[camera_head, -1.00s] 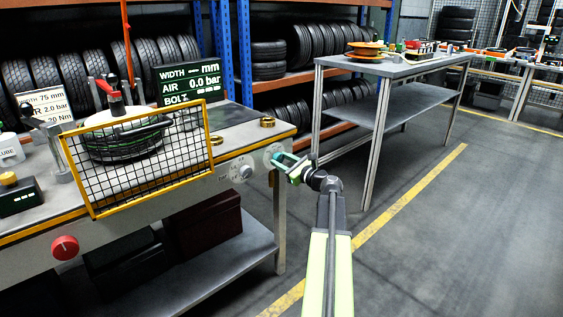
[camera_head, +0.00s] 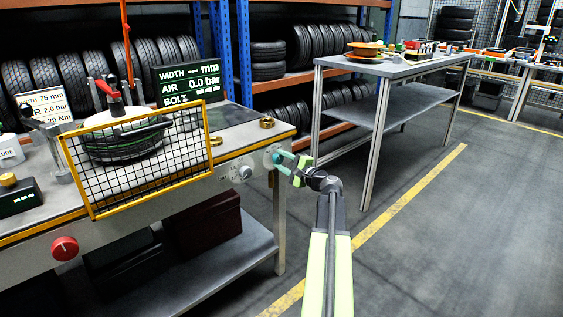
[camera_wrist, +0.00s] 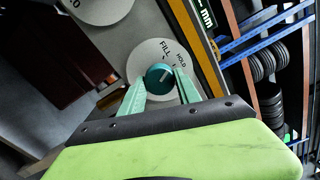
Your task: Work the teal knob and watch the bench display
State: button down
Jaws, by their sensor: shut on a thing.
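The teal knob (camera_wrist: 159,76) sits on a round pale dial marked FILL and HOLD. Its light mark is too small to read exactly. My gripper (camera_wrist: 160,85) is shut on the knob, with one teal finger on each side. In the head view, my gripper (camera_head: 281,159) reaches the right end of the bench's front panel, and its fingers partly hide the knob. The bench display (camera_head: 187,83) is dark with pale text. It shows a dash for WIDTH in mm and AIR 0.0 bar; its BOLT line is partly hidden by the guard.
A yellow-framed mesh guard (camera_head: 140,158) stands before a tyre (camera_head: 125,140) on the bench. A grey dial (camera_head: 244,172) and a red knob (camera_head: 65,248) are on the front panel. A grey table (camera_head: 392,66) stands behind right. The floor at right is clear.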

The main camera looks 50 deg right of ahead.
jog(key=shift+n, duration=1.8)
jog(key=c, duration=0.9)
grip_release()
jog(key=shift+o, duration=0.2)
jog(key=s+a, duration=0.1)
jog(key=s, duration=1.6)
jog(key=shift+s+a, duration=0.15)
